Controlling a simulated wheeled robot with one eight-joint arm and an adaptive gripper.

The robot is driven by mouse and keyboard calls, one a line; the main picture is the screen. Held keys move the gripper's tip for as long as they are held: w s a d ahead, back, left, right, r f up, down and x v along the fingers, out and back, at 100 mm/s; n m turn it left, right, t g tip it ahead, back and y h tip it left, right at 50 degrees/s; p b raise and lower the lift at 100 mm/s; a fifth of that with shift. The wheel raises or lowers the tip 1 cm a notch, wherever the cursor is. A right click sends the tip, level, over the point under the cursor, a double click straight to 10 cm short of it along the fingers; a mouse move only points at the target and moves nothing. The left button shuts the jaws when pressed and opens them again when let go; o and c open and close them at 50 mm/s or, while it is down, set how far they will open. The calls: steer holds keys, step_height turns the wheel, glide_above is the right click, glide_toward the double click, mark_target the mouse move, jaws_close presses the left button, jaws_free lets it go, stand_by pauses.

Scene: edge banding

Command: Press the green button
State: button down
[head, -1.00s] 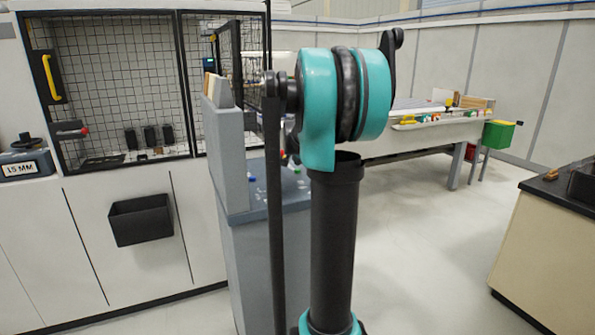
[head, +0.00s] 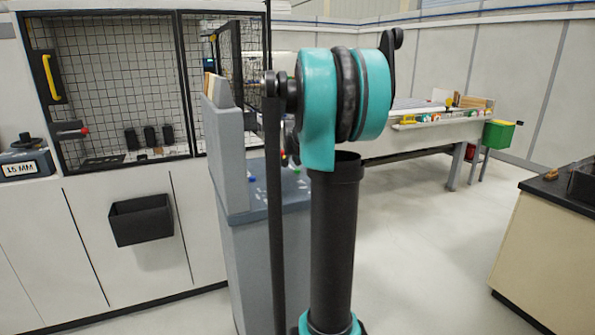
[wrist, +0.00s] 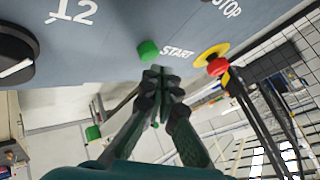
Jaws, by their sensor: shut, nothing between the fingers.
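The green button (wrist: 149,50) shows in the wrist view at the upper middle, on a blue-grey panel (wrist: 110,45) beside the white word START. My gripper (wrist: 156,76) is shut and empty, its fingertips just below the button in the picture. The tips look very close to the button; I cannot tell whether they touch it. In the head view my arm stands in front of the grey console (head: 232,160), and my gripper and the button are not clearly seen there.
A red stop button (wrist: 217,67) on a yellow ring sits to the right of the green one. A black knob (wrist: 18,55) is at the left of the panel. A mesh cage (head: 110,75) stands left of the console. Open floor (head: 430,250) lies to the right.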

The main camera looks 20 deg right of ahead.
steer(key=shift+f, duration=0.3)
